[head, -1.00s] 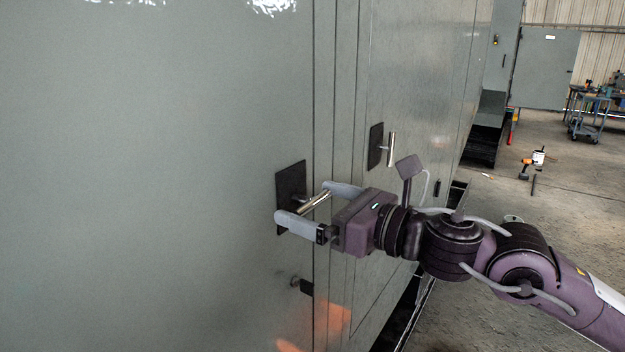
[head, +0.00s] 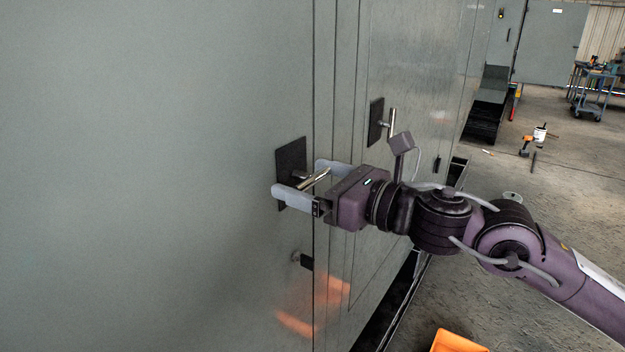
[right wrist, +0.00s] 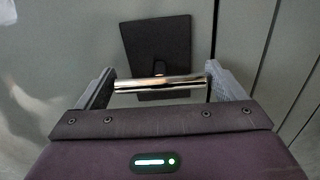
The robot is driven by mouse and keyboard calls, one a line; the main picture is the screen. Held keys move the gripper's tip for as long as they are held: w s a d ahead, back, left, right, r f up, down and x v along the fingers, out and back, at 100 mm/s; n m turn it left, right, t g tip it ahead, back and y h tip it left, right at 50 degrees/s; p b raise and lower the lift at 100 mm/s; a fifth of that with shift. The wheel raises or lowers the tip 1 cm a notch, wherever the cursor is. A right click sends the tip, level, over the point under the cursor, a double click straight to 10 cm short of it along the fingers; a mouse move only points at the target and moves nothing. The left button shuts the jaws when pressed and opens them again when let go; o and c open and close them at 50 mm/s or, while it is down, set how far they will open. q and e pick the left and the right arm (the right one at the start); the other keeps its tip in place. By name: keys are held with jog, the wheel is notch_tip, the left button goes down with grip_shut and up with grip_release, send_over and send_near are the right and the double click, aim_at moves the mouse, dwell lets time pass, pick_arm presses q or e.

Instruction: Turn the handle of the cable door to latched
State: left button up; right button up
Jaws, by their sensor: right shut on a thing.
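A metal bar handle (head: 315,179) stands out from a dark square plate (head: 291,152) on the grey enclosure, left of the vertical seams. The bar slants up to the right in the head view. In the right wrist view the handle (right wrist: 160,82) lies nearly level in front of its plate (right wrist: 157,40). My right gripper (head: 298,177) is shut on the handle, with one finger at each end of the bar. The fingers also show in the right wrist view (right wrist: 160,70). My left gripper is not in view.
A second bar handle (head: 392,124), upright on its own dark plate (head: 376,121), is to the right. A small dark fitting (head: 306,261) sits below the held handle. An orange object (head: 457,342) is on the floor.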

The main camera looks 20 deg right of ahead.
jog(key=m+b, duration=0.1)
jog(key=m, duration=0.7)
jog(key=shift+b, duration=0.4)
jog(key=m, duration=0.5)
jog(key=shift+m+p, duration=0.6)
jog(key=shift+m, duration=1.7)
jog(key=o, duration=0.7)
